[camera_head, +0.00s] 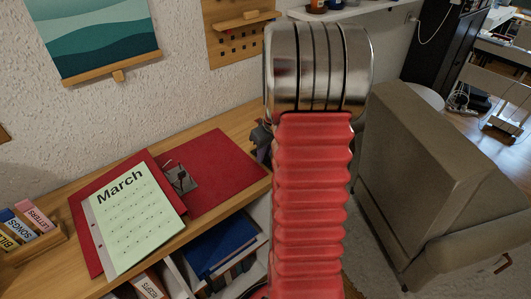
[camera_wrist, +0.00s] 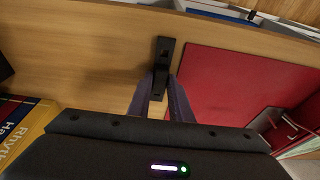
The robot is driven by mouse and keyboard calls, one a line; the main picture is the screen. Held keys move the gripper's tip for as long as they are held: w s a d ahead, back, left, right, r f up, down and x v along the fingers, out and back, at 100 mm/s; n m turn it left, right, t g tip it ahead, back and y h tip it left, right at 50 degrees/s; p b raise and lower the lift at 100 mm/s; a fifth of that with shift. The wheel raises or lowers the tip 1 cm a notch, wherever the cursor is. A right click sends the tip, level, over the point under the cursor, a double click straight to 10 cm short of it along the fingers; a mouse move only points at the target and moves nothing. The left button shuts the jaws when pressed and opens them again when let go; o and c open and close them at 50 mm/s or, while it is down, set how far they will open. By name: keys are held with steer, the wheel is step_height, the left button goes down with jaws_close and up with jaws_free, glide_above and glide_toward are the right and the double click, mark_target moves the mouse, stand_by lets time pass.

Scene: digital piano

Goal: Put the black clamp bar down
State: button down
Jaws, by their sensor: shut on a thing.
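The black clamp bar (camera_wrist: 164,55) shows in the wrist view, between the fingertips of my gripper (camera_wrist: 161,92). My gripper is shut on its near end, and the rest sticks out past the fingertips. The bar is over bare wooden desk top (camera_wrist: 100,50), just left of the red folder's edge in that view. I cannot tell whether it touches the desk. In the head view my arm hides the bar and most of the gripper; only a small dark part of it (camera_head: 262,140) shows beside the arm, near the desk's right end.
The open red folder (camera_head: 218,170) holds a March sheet (camera_head: 130,212) and a metal clip (camera_head: 180,178). A wooden organizer (camera_head: 38,245) stands at the desk's left. Shelves below hold a blue binder (camera_head: 220,245). A grey-brown armchair (camera_head: 430,165) stands right. A yellow book (camera_wrist: 22,128) shows in the wrist view.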

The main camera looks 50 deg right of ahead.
steer(key=c, duration=1.6)
jaws_free()
steer(key=v, duration=1.2)
steer(key=shift+r, duration=0.1)
steer(key=shift+w, duration=0.1)
